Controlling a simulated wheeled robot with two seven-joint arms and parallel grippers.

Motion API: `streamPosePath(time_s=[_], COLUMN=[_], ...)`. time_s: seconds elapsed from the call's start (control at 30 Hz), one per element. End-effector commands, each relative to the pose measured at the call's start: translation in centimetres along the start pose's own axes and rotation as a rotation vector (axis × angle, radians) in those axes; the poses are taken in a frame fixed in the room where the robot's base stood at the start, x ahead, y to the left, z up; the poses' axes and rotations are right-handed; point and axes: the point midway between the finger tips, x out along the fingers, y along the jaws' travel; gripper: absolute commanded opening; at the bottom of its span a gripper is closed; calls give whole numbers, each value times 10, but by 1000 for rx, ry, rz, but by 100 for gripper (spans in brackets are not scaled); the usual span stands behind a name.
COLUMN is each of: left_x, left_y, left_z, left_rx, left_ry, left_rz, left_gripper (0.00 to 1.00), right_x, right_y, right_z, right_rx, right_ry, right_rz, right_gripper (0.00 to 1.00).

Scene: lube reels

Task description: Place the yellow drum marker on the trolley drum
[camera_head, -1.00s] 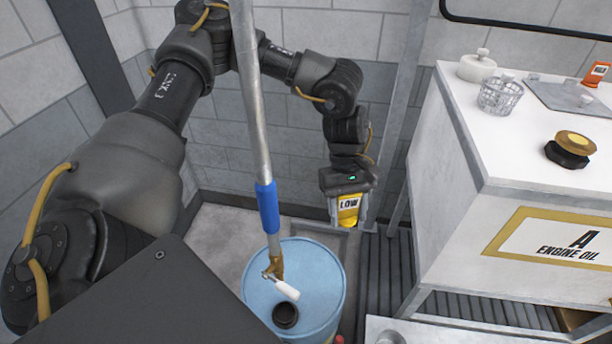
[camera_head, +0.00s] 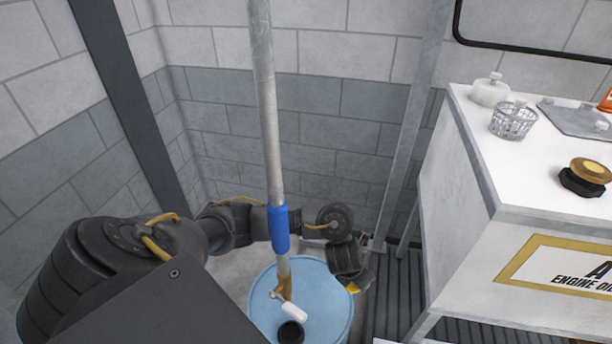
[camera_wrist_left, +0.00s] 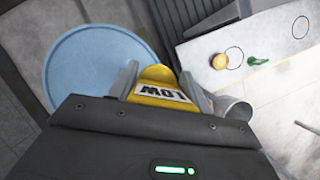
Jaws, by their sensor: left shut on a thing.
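The yellow marker (camera_wrist_left: 160,85) with a "LOW" label is held between the two fingers of my left gripper (camera_wrist_left: 165,75) in the left wrist view. In the head view only a sliver of the yellow marker (camera_head: 354,287) shows under my left wrist, at the right edge of the blue drum top. The light blue drum (camera_head: 325,310) stands on the floor with a pump pipe rising from it. Its round top (camera_wrist_left: 95,65) also shows beside the marker in the left wrist view. Whether marker and drum touch cannot be told. My right gripper is not in view.
A pump pipe (camera_head: 270,120) with a blue sleeve rises from the drum, close to my left arm. A white bench (camera_head: 500,180) stands at the right with a wire basket (camera_head: 513,120), a white pot (camera_head: 490,90) and a gold-and-black cap (camera_head: 586,177).

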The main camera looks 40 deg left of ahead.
Motion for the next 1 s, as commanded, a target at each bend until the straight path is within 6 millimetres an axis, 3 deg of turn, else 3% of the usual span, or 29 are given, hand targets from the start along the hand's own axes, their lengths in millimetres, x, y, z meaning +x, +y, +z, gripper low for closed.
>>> streamPosePath(time_s=[0.1,0.33,0.67,0.77,1.0], left_x=[14,25,31,41,65], left_y=[29,70,84,101,163], left_z=[-31,-68,-77,-83,-99], left_rx=[-233,-504,-559,-559,-558], left_ry=[8,2,-2,-2,1], left_rz=[96,210,232,234,237], left_gripper=[27,27,27,27,27], right_x=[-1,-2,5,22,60], right_y=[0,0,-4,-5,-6], right_z=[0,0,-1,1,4], right_rx=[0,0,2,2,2], right_ry=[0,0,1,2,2], right_rz=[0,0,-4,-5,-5], right_gripper=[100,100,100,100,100])
